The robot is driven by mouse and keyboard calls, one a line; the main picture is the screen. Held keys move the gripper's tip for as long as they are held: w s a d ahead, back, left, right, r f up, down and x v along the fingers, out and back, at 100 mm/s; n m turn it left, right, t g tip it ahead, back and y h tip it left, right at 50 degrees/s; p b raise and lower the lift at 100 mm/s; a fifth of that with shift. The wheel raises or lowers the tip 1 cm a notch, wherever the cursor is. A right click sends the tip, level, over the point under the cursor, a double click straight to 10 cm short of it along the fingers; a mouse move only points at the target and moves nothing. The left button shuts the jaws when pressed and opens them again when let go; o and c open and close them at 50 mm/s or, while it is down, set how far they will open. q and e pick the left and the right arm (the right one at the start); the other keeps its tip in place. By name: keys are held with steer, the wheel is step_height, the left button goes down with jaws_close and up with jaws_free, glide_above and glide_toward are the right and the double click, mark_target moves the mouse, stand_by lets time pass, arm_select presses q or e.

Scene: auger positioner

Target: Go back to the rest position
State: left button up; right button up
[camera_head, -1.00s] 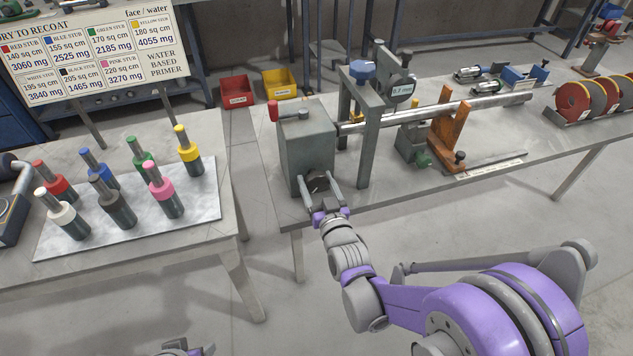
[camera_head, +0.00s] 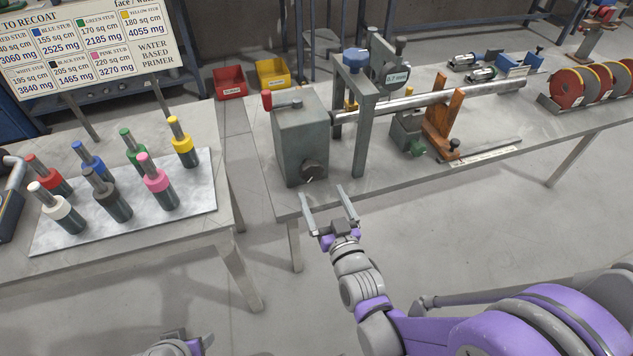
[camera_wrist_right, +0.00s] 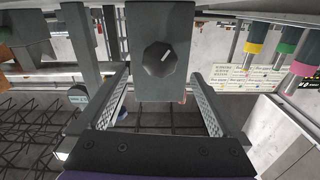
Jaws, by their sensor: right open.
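My right gripper (camera_head: 327,208) is open and empty in the head view. It is in front of the right bench's near edge, apart from the grey box (camera_head: 301,140) with a dark round knob (camera_head: 313,170) on its front. In the right wrist view my right gripper's two fingers (camera_wrist_right: 166,100) are spread, with the knob (camera_wrist_right: 160,58) seen between and beyond them. The knob carries a pale line mark. At the bottom of the head view a small grey part of my left arm (camera_head: 178,346) shows; its fingers are not visible.
The left table (camera_head: 130,250) holds a metal plate (camera_head: 205,206) with several coloured stubs. The right bench (camera_head: 400,185) carries a long steel rod (camera_head: 440,97), an orange stand (camera_head: 443,125) and several red discs (camera_head: 573,92). Open floor lies in front of both.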

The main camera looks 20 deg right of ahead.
steer(key=shift+s, duration=1)
steer(key=s+d+f+g, duration=0.1)
steer(key=s+f+g, duration=0.3)
steer(key=s+g, duration=0.4)
steer(key=s+d+f+g, duration=0.2)
steer(key=s+f+g, duration=0.25)
steer(key=s, duration=0.65)
arm_select(q)
step_height(320, 180, up, 16)
steer(key=w+p, duration=0.2)
steer(key=p, duration=1.2)
steer(key=shift+t, duration=0.3)
arm_select(e)
step_height(320, 180, up, 17)
steer(key=w, duration=0.2)
steer(key=shift+w+a+f+n+h, duration=0.15)
steer(key=shift+f+n+h, duration=0.05)
steer(key=shift+n+h, duration=0.1)
arm_select(q)
steer(key=shift+s+f, duration=0.1)
